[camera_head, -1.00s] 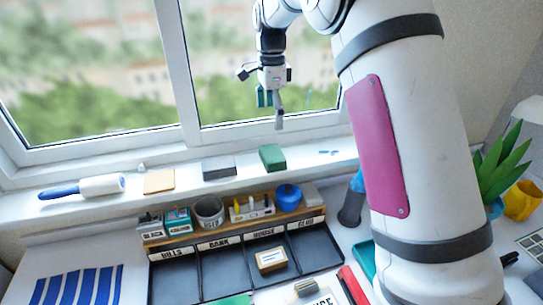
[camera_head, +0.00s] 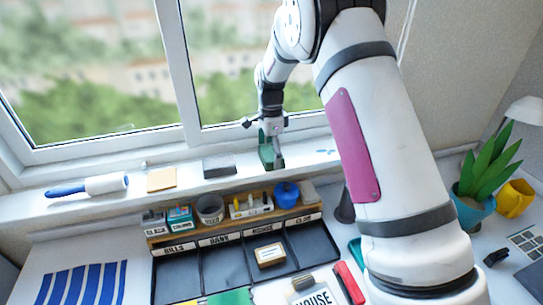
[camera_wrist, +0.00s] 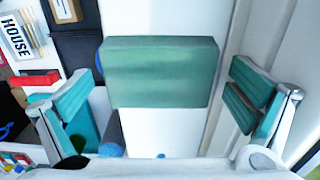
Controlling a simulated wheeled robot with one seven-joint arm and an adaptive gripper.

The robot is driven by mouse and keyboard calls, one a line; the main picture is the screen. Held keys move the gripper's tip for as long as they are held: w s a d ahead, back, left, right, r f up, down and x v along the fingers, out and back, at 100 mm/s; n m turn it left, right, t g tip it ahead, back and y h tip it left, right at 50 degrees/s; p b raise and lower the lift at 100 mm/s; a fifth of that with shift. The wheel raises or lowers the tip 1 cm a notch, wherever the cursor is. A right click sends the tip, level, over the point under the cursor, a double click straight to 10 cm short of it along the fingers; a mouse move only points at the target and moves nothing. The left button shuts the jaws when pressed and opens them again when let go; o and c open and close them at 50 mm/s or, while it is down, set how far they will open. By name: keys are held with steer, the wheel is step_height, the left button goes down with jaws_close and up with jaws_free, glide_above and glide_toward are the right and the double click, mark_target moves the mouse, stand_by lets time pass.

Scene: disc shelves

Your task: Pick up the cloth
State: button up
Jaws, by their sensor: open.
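A green folded block-like piece (camera_head: 265,153), which looks like the cloth, lies on the window sill. My gripper (camera_head: 272,150) is directly over it and partly hides it in the head view. In the wrist view the green cloth (camera_wrist: 160,72) lies between the two spread teal-padded fingers of my gripper (camera_wrist: 160,92), with a gap on each side. The fingers are open and hold nothing. How far the fingertips are above the sill is hard to tell.
On the sill to the left are a grey block (camera_head: 219,166), a tan pad (camera_head: 161,179) and a blue-handled roller (camera_head: 90,186). Below the sill stands a wooden rack (camera_head: 160,238) with small containers. The window frame (camera_head: 190,90) rises close behind my gripper.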

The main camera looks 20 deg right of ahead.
mark_target(271, 152)
steer(key=shift+f, duration=0.15)
steer(key=c, duration=1.1)
steer(key=shift+r, duration=0.7)
step_height(271, 152, up, 2)
steer(key=shift+w+r+b, duration=0.1)
steer(key=shift+b, duration=0.4)
steer(key=s+r, duration=0.1)
steer(key=s, duration=1.5)
steer(key=w+f+n, duration=0.1)
steer(key=f+n, duration=0.2)
steer(key=n, duration=0.3)
steer(key=w+f+n, duration=0.1)
steer(key=f+n, duration=0.2)
steer(key=n, duration=0.3)
steer(key=w+f+n, duration=0.1)
steer(key=f+n, duration=0.2)
steer(key=n, duration=0.3)
steer(key=shift+w, duration=0.25)
